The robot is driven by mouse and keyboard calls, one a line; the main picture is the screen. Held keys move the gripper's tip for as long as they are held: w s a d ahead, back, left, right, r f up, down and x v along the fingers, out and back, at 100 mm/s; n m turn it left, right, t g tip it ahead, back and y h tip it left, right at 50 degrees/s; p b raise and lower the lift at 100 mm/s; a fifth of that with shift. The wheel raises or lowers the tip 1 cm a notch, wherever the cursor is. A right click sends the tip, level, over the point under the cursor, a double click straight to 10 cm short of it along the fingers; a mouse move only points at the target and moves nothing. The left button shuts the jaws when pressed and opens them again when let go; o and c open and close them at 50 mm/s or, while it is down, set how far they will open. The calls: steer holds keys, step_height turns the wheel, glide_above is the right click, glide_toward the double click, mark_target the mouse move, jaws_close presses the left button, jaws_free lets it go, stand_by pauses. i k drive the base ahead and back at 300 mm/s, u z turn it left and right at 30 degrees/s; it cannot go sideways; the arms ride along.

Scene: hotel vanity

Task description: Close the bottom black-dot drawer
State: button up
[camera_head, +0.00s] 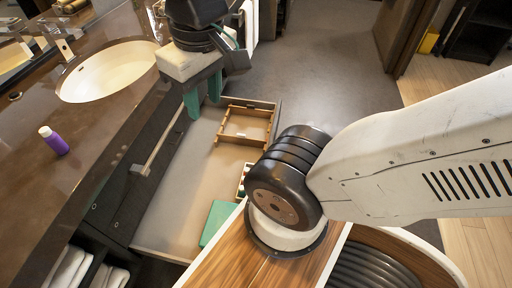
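An open drawer (168,205) juts out to the right from the dark vanity front, low down, its pale interior facing up. A wooden divider tray (246,122) and a green box (218,220) lie inside it. My arm hides part of its outer side, and no black dot is readable on it. My gripper (203,106) appears above the drawer's far part, between the sink and the wooden tray. Its two teal fingers point down and are apart, with nothing visible between them. I cannot tell its exact height above the drawer.
The brown countertop (98,120) on the left holds a sink (108,72) and a purple bottle (55,143). A bar handle (155,148) sticks out from the vanity front beside the open drawer. Towels (68,268) lie on a lower shelf. Grey floor (330,80) is clear beyond.

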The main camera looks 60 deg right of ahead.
mark_target(203, 170)
steer(key=z, duration=0.75)
steer(key=k, duration=1.1)
steer(key=z, duration=1.35)
steer(key=i, duration=0.65)
steer(key=u, duration=0.85)
steer(key=i, duration=0.5)
steer(key=u, duration=0.5)
